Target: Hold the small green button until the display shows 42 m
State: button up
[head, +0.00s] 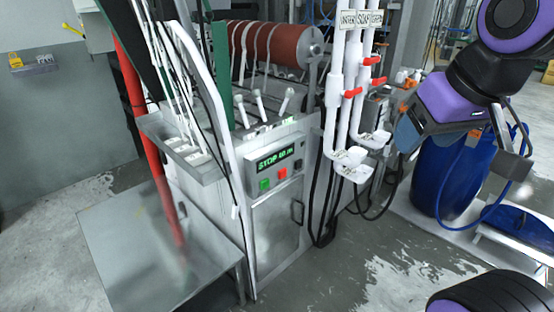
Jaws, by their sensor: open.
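The small green button (264,184) is on the grey control panel of the machine, at its lower left, beside a red button (282,174) and a black switch (298,164). The display (275,158) above them shows green characters. They read STOP and then a number that looks like 40 m, but the digits are too small to be sure. My gripper (512,143) is at the upper right, in front of the blue barrel, open and well apart from the panel. Nothing shows between its fingers. Nothing covers the green button.
White pipes with red valve handles (352,93) stand right of the panel. A white curved tube (222,110) and a red post (150,140) rise at its left. A metal platform (130,235) lies at front left. The blue barrel (440,185) stands right. Wet floor (385,265) before the machine is clear.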

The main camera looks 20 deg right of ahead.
jog(key=shift+c, duration=0.4)
grip_shut()
dwell(1.3)
